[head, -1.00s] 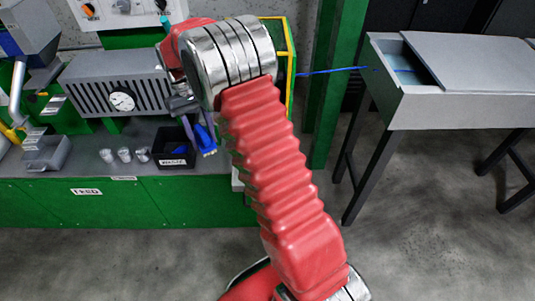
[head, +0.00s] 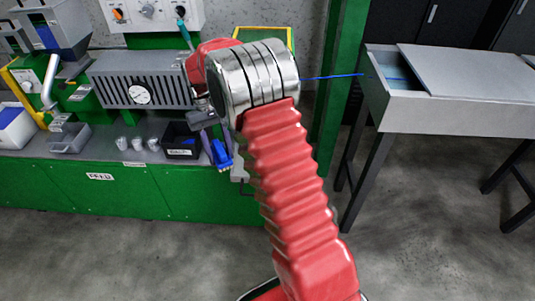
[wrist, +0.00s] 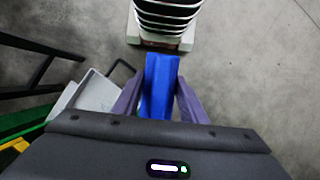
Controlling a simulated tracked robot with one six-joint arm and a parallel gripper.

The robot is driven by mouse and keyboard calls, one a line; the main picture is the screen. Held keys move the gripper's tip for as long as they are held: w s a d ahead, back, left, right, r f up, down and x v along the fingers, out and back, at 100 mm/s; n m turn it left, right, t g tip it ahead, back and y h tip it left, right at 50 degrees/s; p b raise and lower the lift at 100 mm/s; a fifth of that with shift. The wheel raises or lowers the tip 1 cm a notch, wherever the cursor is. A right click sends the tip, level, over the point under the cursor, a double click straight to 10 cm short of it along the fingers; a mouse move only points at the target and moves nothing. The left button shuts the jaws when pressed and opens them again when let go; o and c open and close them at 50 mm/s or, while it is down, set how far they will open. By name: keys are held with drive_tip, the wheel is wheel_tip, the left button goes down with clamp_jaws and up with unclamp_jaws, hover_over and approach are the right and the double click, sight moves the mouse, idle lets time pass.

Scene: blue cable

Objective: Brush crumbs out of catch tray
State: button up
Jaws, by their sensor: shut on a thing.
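My gripper (head: 215,150) is shut on a blue tool (head: 222,156), which looks like the brush, and holds it beside the front edge of the green bench. In the wrist view the blue tool (wrist: 159,85) sits between the two purple fingers and points away from the palm. Its bristles cannot be made out. A light grey tray (wrist: 95,92) with a dark handle lies just left of the fingers in the wrist view. In the head view only a small piece of it (head: 238,172) shows, behind my gripper and arm. Crumbs cannot be made out.
A black labelled box (head: 181,152), several small metal cups (head: 138,143) and a grey bin (head: 70,137) stand on the bench. A blue cable (head: 335,76) runs from the machine to a grey trough table (head: 440,112) at right. The concrete floor in front is clear.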

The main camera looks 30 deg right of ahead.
drive_tip(key=shift+s, duration=0.25)
drive_tip(key=shift+a, duration=0.15)
drive_tip(key=shift+a, duration=0.4)
drive_tip(key=shift+w, duration=0.1)
